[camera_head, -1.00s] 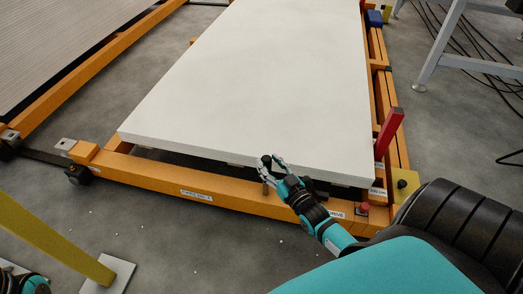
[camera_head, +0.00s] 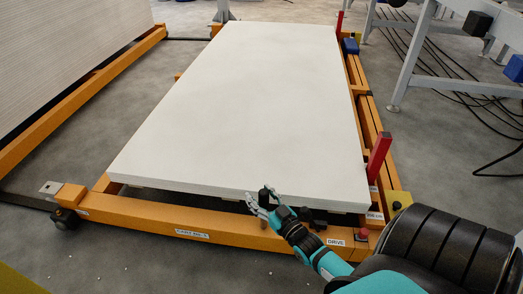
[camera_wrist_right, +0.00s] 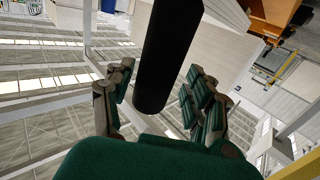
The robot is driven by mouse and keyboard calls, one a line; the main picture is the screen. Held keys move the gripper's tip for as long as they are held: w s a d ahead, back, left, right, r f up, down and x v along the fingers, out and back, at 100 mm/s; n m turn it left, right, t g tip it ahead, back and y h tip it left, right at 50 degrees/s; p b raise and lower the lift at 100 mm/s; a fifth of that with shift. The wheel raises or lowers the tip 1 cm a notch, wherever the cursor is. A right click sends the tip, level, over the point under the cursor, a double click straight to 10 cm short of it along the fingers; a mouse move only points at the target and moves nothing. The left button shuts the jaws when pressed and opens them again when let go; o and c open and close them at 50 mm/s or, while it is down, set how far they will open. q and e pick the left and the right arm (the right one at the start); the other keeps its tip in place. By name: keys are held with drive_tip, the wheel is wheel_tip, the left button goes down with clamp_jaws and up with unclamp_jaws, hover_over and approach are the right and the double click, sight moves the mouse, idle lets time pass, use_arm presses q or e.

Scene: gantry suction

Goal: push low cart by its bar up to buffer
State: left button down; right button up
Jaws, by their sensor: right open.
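The low cart (camera_head: 140,218) is an orange frame with a label on its near beam, and it carries a large white panel (camera_head: 240,110). A short upright bar with a black top (camera_head: 264,194) rises from the near beam, in front of the panel's edge. My right gripper (camera_head: 258,199) is at this bar with its fingers open. In the right wrist view the bar's black cylinder (camera_wrist_right: 168,60) stands between the open finger pairs, without a clear grip on it. My left gripper is out of view. I cannot tell which thing is the buffer.
Another orange frame (camera_head: 85,100) with a stack of pale boards (camera_head: 60,50) stands at the left. Red uprights (camera_head: 380,157) rise on the cart's right side. A grey metal stand (camera_head: 410,65) and loose black cables lie beyond. Grey floor is clear between the frames.

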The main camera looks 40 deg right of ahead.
drive_tip(key=s, duration=1.2)
drive_tip(key=shift+a, duration=0.45)
